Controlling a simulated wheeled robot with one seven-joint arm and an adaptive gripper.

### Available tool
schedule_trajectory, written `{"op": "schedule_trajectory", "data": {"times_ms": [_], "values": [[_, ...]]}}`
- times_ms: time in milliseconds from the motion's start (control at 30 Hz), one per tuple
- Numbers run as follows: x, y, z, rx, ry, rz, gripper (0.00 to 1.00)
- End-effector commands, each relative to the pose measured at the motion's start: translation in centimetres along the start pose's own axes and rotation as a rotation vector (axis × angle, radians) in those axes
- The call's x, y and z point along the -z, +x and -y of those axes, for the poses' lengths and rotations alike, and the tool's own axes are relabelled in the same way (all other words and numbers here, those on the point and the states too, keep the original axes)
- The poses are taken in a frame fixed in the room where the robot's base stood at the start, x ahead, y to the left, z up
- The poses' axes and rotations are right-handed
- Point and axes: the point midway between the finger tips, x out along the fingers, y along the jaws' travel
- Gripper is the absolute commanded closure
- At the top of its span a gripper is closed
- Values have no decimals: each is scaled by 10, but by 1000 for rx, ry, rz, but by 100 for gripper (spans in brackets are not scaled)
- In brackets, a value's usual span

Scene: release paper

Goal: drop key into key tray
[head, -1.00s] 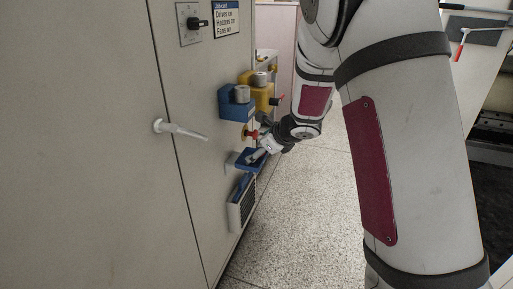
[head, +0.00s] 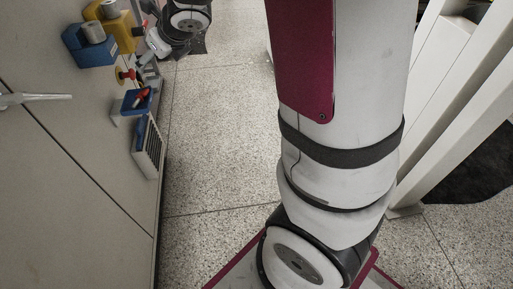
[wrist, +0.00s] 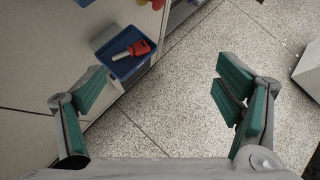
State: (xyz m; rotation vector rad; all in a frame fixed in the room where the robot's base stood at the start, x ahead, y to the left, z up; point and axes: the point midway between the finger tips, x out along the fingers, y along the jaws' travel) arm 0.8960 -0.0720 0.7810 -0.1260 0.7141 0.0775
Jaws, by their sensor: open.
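In the head view the key (head: 142,95) shows as a red shape in the tray (head: 130,111). My gripper (wrist: 162,85) is open and empty, its green-padded fingers wide apart. It is apart from the tray, which shows beyond the left finger in the wrist view. In the head view my gripper is partly seen beside the cabinet, and its fingertips are hard to make out.
A red knob on a yellow base (head: 122,75) sits just above the tray. Blue (head: 90,52) and yellow (head: 118,25) holders with grey cylinders are higher up. A vented box (head: 147,147) is below, and a white handle (head: 35,98) juts out at left.

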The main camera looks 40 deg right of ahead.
Motion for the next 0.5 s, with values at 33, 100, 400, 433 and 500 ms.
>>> {"op": "schedule_trajectory", "data": {"times_ms": [33,100,400,433,500], "values": [[-4,-20,11,64,177,7,15],[-1,-47,23,152,456,9,15],[70,-165,26,483,1632,16,15],[81,-177,21,518,1744,14,15],[106,-204,6,605,1999,9,15]]}}
